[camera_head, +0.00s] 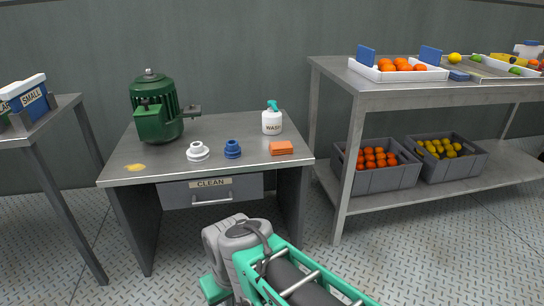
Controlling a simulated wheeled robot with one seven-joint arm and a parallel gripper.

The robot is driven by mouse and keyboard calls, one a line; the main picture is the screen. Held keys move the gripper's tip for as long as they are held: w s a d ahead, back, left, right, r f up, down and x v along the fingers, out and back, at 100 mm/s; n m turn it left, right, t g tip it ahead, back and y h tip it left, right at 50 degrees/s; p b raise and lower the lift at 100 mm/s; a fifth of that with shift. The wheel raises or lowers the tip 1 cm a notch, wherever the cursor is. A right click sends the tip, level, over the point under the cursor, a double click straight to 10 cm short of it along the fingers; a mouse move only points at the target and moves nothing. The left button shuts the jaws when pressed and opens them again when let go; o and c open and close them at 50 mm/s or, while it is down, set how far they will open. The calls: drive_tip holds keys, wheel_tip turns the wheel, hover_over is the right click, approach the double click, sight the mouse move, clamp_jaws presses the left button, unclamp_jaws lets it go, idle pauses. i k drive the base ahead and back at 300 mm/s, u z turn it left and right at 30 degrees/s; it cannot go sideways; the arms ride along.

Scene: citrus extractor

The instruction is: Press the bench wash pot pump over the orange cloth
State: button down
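The wash pot (272,123) is a white container with a dark label reading WASH and a green pump top (272,105). It stands upright near the back right of the grey bench (240,142). The orange cloth (281,148) lies folded flat near the bench's right front, in front of the pot and apart from it. My green and grey arm reaches in from the bottom, below and in front of the bench. My gripper's fingertips cannot be made out.
A green machine (155,110), a white ring part (198,152) and a blue ring part (232,149) stand on the bench. A yellow smear (134,167) marks its left front. A drawer (212,191) labelled CLEAN sits below. A shelf table (340,190) with fruit crates stands right.

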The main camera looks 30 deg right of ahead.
sight(280, 148)
drive_tip(key=u, duration=0.4)
drive_tip(key=i, duration=1.35)
drive_tip(key=z, duration=0.65)
